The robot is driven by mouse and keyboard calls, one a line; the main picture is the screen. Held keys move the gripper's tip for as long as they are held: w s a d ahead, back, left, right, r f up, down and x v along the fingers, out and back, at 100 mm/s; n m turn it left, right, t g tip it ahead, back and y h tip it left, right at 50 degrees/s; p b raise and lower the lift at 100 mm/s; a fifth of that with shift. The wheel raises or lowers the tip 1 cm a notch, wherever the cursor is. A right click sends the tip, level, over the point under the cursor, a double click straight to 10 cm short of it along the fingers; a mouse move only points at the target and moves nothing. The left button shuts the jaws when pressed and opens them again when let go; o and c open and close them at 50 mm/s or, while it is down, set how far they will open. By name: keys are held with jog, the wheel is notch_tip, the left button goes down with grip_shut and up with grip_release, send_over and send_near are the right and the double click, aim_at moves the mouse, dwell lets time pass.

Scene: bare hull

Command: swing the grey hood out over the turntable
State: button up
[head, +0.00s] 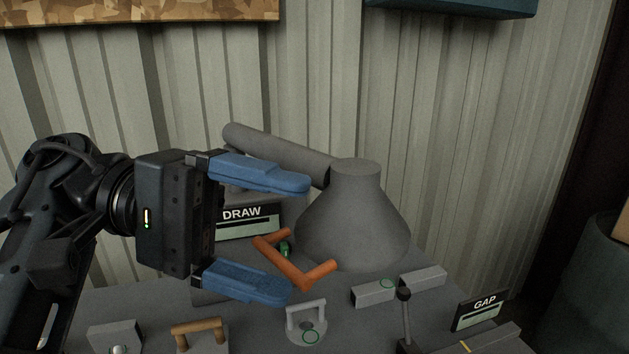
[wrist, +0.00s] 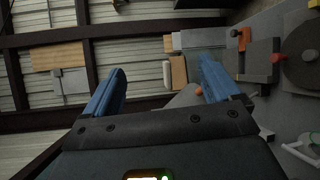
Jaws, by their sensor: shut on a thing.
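The grey hood (head: 352,215) is a cone with a flat top, standing over the back of the grey bench. A thick grey tube (head: 275,147) runs from behind it to the upper left. An orange U-shaped handle (head: 283,264) shows at the hood's lower front left. My gripper (head: 297,242) is left of the hood, its two blue fingers wide apart with the handle showing between them from this angle. I see no finger touching it. In the wrist view my gripper (wrist: 162,75) also shows a wide gap. A dark round disc (wrist: 300,70) at its right edge may be the turntable.
A DRAW sign (head: 243,220) stands behind my gripper. A grey handle on a round base (head: 306,322), a wooden handle (head: 200,332), a black-knobbed lever (head: 405,310) and a GAP sign (head: 479,310) crowd the bench front. A ribbed wall closes the back.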

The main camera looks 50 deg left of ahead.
jog(key=d+r, duration=0.4)
jog(key=d, duration=0.1)
jog(key=shift+w+r, duration=0.1)
jog(key=shift+w, duration=0.1)
jog(key=c, duration=0.5)
jog(key=shift+w+d+r, duration=0.1)
jog(key=shift+d, duration=0.25)
jog(key=shift+c, duration=0.2)
